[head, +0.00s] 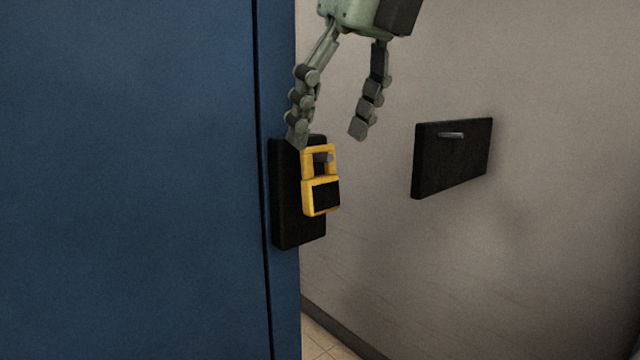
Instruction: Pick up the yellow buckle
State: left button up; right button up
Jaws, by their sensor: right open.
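The yellow buckle (308,197) is a padlock-shaped frame with a dark panel in its lower half. It hangs upright from a small grey peg on a black plate (286,215) at the edge of the blue panel. My right gripper (328,138) comes in from the top with its two fingers spread open and empty. Its left fingertip is just above the buckle's top left, over the plate's upper edge; I cannot tell whether it touches. Its right fingertip is up and right of the buckle. My left gripper is not in view.
A second black plate (455,165) with an empty grey peg (451,135) is on the grey wall (560,230) to the right. The large blue panel (130,180) fills the left side. A dark baseboard and tiled floor show at the bottom.

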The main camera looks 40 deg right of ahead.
aim_at(320, 180)
jog(key=x, duration=0.5)
jog(key=shift+w+d+f, duration=0.2)
jog(key=shift+w+f, duration=0.1)
jog(key=shift+w, duration=0.05)
jog(key=c, duration=1.2)
jog(key=shift+r, duration=0.1)
jog(key=shift+c, duration=0.2)
